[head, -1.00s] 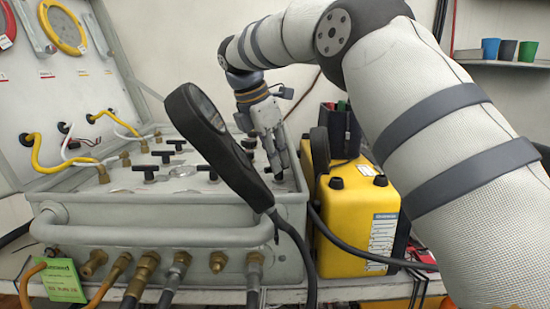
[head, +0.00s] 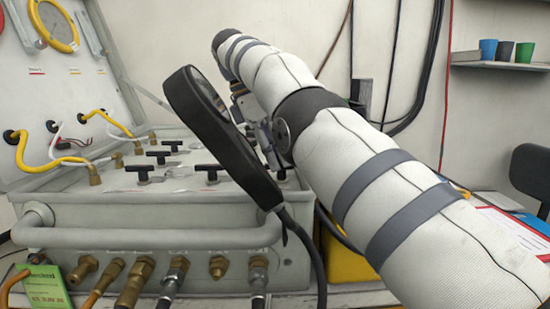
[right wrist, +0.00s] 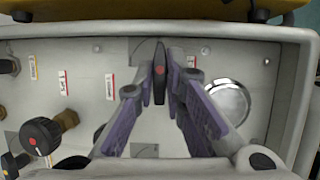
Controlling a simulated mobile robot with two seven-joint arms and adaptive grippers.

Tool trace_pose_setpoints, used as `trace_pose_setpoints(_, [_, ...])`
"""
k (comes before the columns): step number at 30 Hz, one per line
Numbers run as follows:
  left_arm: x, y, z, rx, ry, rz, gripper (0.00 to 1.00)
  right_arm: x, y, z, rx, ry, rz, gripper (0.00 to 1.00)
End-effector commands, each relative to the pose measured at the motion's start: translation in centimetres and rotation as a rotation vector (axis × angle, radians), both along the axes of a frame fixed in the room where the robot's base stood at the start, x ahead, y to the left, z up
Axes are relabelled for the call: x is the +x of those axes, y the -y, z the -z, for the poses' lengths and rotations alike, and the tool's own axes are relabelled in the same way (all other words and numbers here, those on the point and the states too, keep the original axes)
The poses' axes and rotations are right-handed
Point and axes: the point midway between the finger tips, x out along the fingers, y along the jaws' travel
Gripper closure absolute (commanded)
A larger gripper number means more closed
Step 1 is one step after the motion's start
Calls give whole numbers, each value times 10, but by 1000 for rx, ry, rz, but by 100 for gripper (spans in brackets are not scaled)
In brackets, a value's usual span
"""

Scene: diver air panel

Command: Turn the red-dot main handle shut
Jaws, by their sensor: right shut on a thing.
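The main handle (right wrist: 159,84) is a narrow black bar with a red dot, seen end-up in the right wrist view on the grey panel (right wrist: 84,112). It lies lengthwise up the picture, between the two fingers. My right gripper (right wrist: 160,70) is shut on this handle, with its purple-padded fingers on either side. In the head view my right gripper (head: 264,142) is mostly hidden behind a black-rimmed magnifier, and the handle cannot be made out there. My left gripper is not in view.
The black magnifier (head: 205,117) stands in front of the panel's right end. Several black T-handles (head: 143,171) sit to the left. Another red-dot knob (right wrist: 41,135) is at left in the wrist view, with a round metal disc (right wrist: 228,101) at right. A yellow box (head: 345,262) is beside the case.

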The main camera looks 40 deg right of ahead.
Motion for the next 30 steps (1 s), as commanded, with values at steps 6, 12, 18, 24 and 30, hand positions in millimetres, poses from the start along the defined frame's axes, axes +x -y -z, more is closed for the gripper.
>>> trace_pose_setpoints(6, [0,0,0,0,-1,0,60,-1,0,-2,-3,4,10,100])
trace_pose_setpoints(12, [0,0,0,0,0,1,60,-1,0,-3,-2,5,10,100])
trace_pose_setpoints(18, [0,0,0,0,0,1,60,-1,0,-2,-1,5,9,80])
trace_pose_setpoints(24, [0,0,0,0,1,1,60,-1,0,-2,0,3,5,80])
trace_pose_setpoints(30, [7,0,-7,0,25,1,60,-2,1,-6,2,4,-61,80])
